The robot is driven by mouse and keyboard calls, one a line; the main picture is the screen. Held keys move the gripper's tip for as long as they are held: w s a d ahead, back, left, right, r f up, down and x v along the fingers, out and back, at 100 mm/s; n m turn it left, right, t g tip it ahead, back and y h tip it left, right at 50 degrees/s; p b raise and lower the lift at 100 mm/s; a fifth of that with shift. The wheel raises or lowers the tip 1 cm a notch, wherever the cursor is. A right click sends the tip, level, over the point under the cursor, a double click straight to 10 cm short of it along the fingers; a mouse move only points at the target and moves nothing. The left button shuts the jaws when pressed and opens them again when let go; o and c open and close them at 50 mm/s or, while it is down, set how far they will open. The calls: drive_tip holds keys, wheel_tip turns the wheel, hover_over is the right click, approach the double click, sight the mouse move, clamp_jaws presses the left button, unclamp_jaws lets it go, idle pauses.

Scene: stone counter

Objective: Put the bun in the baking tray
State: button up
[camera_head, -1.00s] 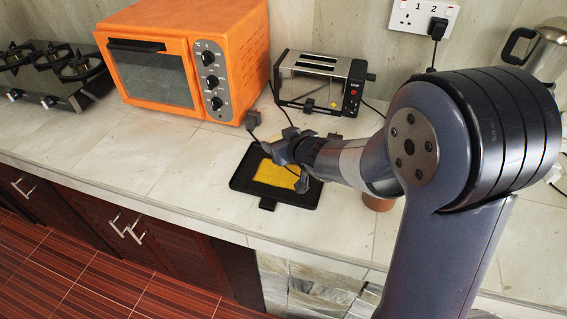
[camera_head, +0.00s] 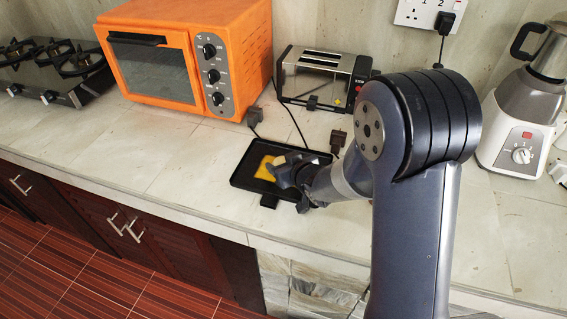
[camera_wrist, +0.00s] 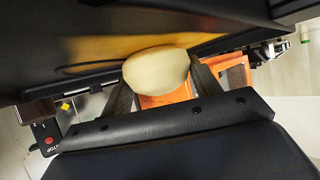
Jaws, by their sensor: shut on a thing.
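The dark, shallow baking tray (camera_head: 238,182) lies on the counter in front of the toaster, with a yellow patch (camera_head: 265,168) on its floor. My gripper (camera_head: 284,173) is over the right half of the tray in the head view. In the wrist view it is shut on the pale, rounded bun (camera_wrist: 157,69), with one finger on each side. The dark tray surface with its yellow patch (camera_wrist: 95,52) fills the area beyond the bun. The head view does not show the bun clearly behind the gripper. I cannot tell whether the bun touches the tray.
An orange oven (camera_head: 160,75) and a toaster (camera_head: 318,80) stand behind the tray. A black plug (camera_head: 338,138) and cables lie between toaster and tray. A blender (camera_head: 520,130) stands at the right, a gas hob (camera_head: 50,70) at far left. The counter left of the tray is clear.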

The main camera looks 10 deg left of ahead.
drive_tip(key=shift+f, duration=0.2)
drive_tip(key=o, duration=1)
drive_tip(key=shift+r, duration=0.1)
drive_tip(key=shift+c, duration=0.2)
drive_tip(key=shift+r, duration=0.15)
drive_tip(key=v, duration=1.2)
drive_tip(key=shift+p, duration=0.3)
